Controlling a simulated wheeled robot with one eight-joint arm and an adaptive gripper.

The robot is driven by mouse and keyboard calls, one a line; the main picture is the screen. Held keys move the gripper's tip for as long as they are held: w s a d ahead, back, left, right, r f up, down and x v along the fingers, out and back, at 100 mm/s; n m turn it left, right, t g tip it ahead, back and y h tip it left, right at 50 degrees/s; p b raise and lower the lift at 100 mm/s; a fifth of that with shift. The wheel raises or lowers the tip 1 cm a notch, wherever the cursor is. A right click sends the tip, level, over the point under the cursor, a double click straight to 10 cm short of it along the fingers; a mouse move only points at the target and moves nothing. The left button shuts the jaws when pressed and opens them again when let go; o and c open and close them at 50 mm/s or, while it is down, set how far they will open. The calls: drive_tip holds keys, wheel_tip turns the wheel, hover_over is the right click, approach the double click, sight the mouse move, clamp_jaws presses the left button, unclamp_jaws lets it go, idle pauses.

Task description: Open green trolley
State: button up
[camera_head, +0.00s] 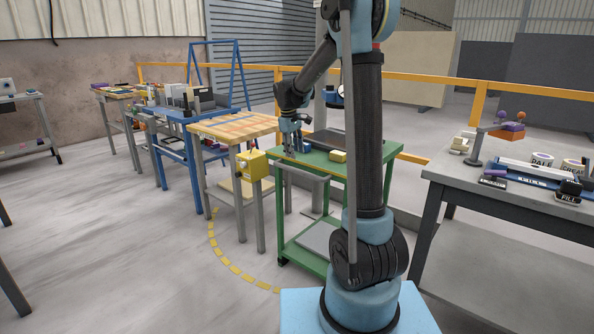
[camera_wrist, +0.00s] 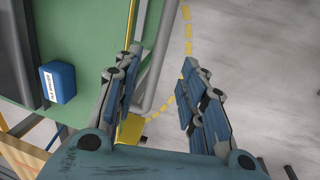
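The green trolley (camera_head: 345,170) stands right of the wooden table in the head view, partly hidden behind my arm. It has a green top, green legs and a lower shelf. My gripper (camera_head: 289,142) is over the left end of its top. In the wrist view, the green top (camera_wrist: 85,25) fills the upper left. My gripper (camera_wrist: 161,65) is open, with its blue fingers apart near the trolley's edge. A grey bar (camera_wrist: 157,60) runs past between the fingers.
A blue labelled box (camera_wrist: 58,84) sits on the green top, and a yellow box (camera_head: 338,156) shows there too. The wooden table (camera_head: 235,127) with a yellow box (camera_head: 252,165) is close on the left. A grey table (camera_head: 465,190) stands right. Front floor is clear.

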sight(297, 170)
drive_tip(key=f, duration=0.3)
drive_tip(key=d+f, duration=0.1)
drive_tip(key=f, duration=0.2)
drive_tip(key=w+f, duration=0.1)
drive_tip(key=f, duration=0.2)
drive_tip(key=shift+w+d+f, duration=0.1)
drive_tip(key=shift+d, duration=0.05)
drive_tip(key=shift+c, duration=0.6)
clamp_jaws()
